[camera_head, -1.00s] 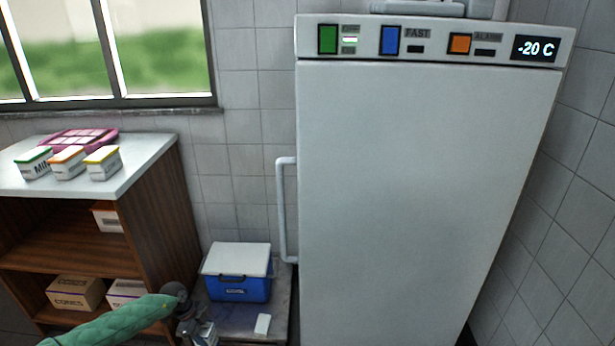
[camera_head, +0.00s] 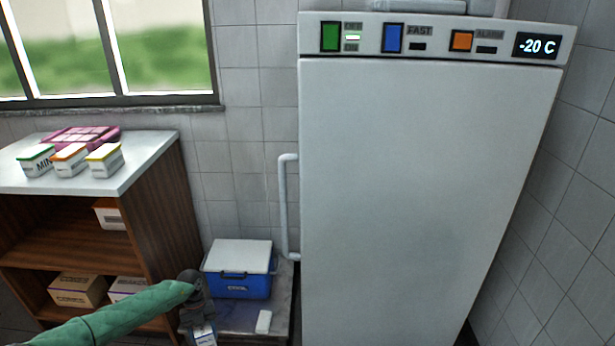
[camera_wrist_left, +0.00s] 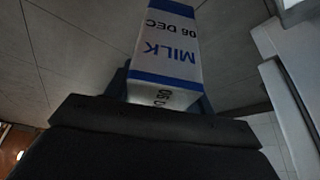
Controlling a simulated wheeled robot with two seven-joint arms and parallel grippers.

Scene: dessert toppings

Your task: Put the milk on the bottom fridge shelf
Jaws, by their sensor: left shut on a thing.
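The milk is a white carton with blue bands and "MILK 06 DEC" lettering, and it fills the middle of the left wrist view (camera_wrist_left: 172,45). My left gripper (camera_head: 200,322) is shut on it. In the head view the carton (camera_head: 204,338) shows only in part at the bottom edge, below the gripper and in front of the low table. The tall white fridge (camera_head: 420,190) with a "-20 C" display is closed, and its handle (camera_head: 283,205) is on the left side. Its shelves are hidden. My right gripper is not in view.
A blue cooler with a white lid (camera_head: 238,287) and a small white block (camera_head: 264,321) stand on a low table (camera_head: 232,318). A wooden shelf unit (camera_head: 160,225) at left holds several boxes, with small cartons (camera_head: 70,160) and a pink tray (camera_head: 80,137) on top.

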